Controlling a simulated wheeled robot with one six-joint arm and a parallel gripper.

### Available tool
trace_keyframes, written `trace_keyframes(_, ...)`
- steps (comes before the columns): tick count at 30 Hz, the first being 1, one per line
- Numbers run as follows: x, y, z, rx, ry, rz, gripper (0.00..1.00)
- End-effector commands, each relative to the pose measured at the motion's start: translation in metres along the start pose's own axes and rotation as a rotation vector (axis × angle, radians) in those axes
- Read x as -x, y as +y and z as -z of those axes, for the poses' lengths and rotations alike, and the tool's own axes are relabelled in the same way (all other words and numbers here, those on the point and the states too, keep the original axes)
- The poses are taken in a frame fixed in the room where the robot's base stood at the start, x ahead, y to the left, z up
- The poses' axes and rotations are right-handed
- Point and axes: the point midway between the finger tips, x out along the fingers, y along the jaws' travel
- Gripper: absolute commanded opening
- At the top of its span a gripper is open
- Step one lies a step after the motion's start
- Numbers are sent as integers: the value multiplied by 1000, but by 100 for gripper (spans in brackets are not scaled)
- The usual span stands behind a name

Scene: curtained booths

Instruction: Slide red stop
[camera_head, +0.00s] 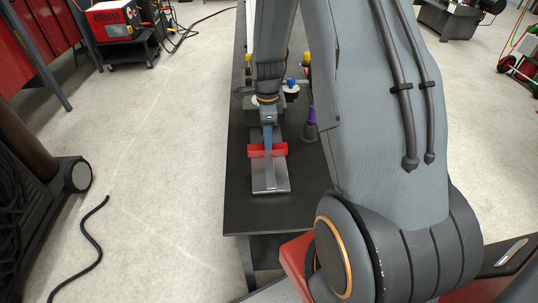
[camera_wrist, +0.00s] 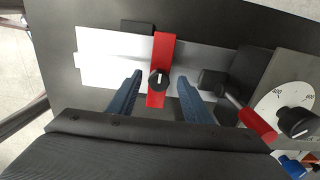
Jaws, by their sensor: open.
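The red stop (camera_wrist: 162,52) is a red bar lying across a bright metal plate (camera_wrist: 105,60), with a round black knob (camera_wrist: 159,79) on it. In the head view the red stop (camera_head: 275,150) crosses the metal plate (camera_head: 270,180) on the dark bench. My gripper (camera_wrist: 160,80) is open, with one blue finger on each side of the stop near its knob. I see gaps between the fingers and the bar, but cannot tell how high the fingertips are. In the head view my gripper (camera_head: 267,143) partly covers the stop.
A red-handled clamp (camera_wrist: 258,122) lies right of the stop, beside a dial with a black knob (camera_wrist: 296,121). A purple-topped thing (camera_head: 311,115) stands on the bench (camera_head: 265,212), right of the plate. The near end of the bench is clear.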

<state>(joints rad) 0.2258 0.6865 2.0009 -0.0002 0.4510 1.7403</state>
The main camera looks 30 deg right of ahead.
Motion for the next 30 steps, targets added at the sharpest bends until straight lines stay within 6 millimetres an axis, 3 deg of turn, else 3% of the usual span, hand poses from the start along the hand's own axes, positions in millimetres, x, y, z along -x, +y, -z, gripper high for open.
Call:
trace_keyframes(21,57,1,1,-1,0,-2,45)
trace_keyframes(30,59,1,1,-1,0,-3,45)
